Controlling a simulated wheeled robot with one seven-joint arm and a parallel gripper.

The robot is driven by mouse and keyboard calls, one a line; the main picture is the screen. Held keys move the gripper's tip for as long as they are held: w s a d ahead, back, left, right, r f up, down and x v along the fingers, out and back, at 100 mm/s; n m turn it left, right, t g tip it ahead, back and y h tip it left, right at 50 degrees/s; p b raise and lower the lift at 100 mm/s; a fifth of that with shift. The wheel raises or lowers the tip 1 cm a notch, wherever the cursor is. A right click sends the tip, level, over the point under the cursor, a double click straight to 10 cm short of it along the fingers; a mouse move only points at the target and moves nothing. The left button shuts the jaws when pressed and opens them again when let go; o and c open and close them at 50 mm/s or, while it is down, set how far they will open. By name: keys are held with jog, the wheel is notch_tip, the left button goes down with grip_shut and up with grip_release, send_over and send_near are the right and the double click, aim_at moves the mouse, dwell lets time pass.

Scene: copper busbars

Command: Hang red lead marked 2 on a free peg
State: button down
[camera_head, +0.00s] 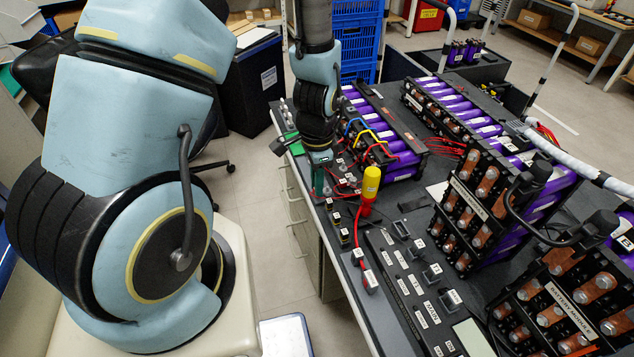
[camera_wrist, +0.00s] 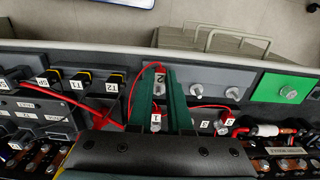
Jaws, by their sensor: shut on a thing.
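My gripper (camera_wrist: 161,84) points down over the near edge of the bench, its green fingers shut on the red lead marked 2 (camera_wrist: 160,73). The lead's red wire loops from its top to the left, back toward the bench. In the head view my gripper (camera_head: 320,178) stands beside the red wires, and the held lead is too small to make out. Two bare pale pegs (camera_wrist: 197,90) and (camera_wrist: 232,92) stand on the grey rail right of the fingers. The rail spot under the held lead is hidden, so I cannot tell whether it touches a peg.
A block labelled 1 (camera_wrist: 155,122) shows between the fingers, nearer the palm. A green plate with a knob (camera_wrist: 289,94) lies farther right. Black sockets tagged T1 and T2 (camera_wrist: 115,84) are at left. A yellow-and-red upright tool (camera_head: 370,187) and purple battery modules (camera_head: 398,145) stand close by.

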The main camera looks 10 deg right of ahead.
jog(key=shift+f, duration=0.25)
jog(key=c, duration=0.8)
grip_release()
jog(key=shift+o, duration=0.2)
jog(key=shift+r, duration=0.1)
jog(key=shift+r+p, duration=2.35)
jog(key=shift+r, duration=0.6)
